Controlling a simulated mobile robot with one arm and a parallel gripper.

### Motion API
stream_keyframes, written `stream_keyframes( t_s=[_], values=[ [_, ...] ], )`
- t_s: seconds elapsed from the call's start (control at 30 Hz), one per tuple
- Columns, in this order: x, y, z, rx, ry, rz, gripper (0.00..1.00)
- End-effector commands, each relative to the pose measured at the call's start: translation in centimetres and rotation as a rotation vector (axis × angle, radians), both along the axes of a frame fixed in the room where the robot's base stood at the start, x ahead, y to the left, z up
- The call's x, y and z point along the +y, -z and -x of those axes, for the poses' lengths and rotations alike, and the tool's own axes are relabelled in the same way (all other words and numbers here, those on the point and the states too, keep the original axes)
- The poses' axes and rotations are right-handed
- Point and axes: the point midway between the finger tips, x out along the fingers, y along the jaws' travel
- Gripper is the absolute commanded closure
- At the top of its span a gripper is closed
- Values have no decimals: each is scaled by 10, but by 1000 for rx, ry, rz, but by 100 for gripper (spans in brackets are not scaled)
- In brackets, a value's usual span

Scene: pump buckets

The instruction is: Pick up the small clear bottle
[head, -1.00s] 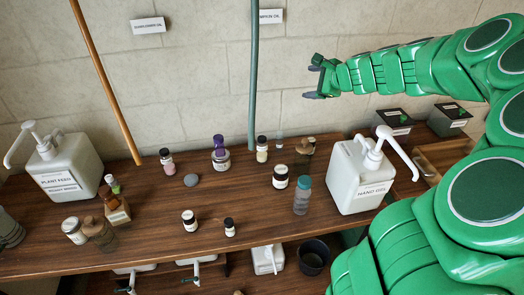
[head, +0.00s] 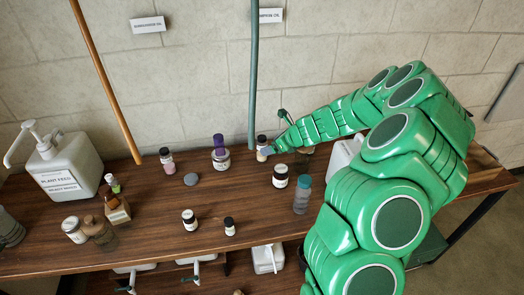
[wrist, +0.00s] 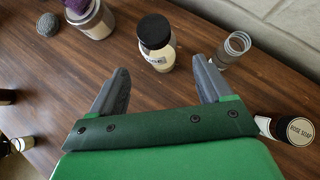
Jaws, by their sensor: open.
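The small clear bottle (wrist: 233,47) shows in the wrist view at the upper right, a narrow see-through cylinder just beyond the tip of my right finger. In the head view it is hidden behind my gripper (head: 274,132). My gripper also shows in the wrist view (wrist: 160,70), open and with nothing held. A bottle with a black cap and cream contents (wrist: 157,45) stands ahead of the gap between the fingers, closer to the centre than the clear bottle. It also shows in the head view (head: 262,147), left of my gripper.
A purple-topped jar (head: 220,155), a grey stone (head: 191,180) and a black-capped jar (head: 280,177) stand around. A larger bottle with a teal cap (head: 302,197) stands in front. A rose soap jar (wrist: 290,128) is right of my gripper. The wall (wrist: 285,20) rises close behind.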

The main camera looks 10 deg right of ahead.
Motion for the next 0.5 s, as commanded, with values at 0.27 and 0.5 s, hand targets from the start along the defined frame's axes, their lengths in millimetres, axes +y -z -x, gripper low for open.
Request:
stream_keyframes(
  t_s=[0.27,0.5],
  values=[
    [9,14,-9,3,-1,-1,21],
    [14,22,-15,1,-1,0,21]
  ],
)
